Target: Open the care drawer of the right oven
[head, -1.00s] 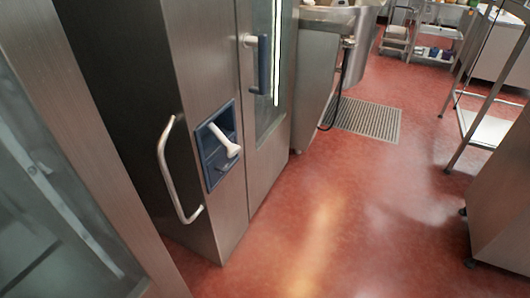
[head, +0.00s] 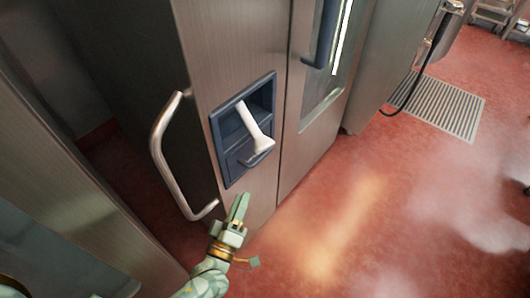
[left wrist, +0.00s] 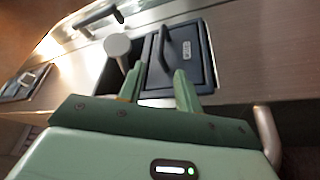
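The right oven (head: 240,50) is a tall steel cabinet with a dark blue panel in its front. The lower part of that panel is the care drawer (head: 238,165), with a small bar handle (head: 260,157); it looks closed. In the left wrist view the drawer (left wrist: 195,70) has a small label, and its handle (left wrist: 163,48) lies just beyond the fingertips. My left gripper (head: 240,200) is just below the drawer in the head view. Its fingers (left wrist: 160,72) are apart with nothing between them. My right gripper is not in view.
A white hand shower (head: 257,130) sits in the recess above the drawer and hangs over its front. A big curved steel handle (head: 160,165) stands out left of the panel. A floor grate (head: 440,105) lies at the right. Red floor (head: 360,210) in front is clear.

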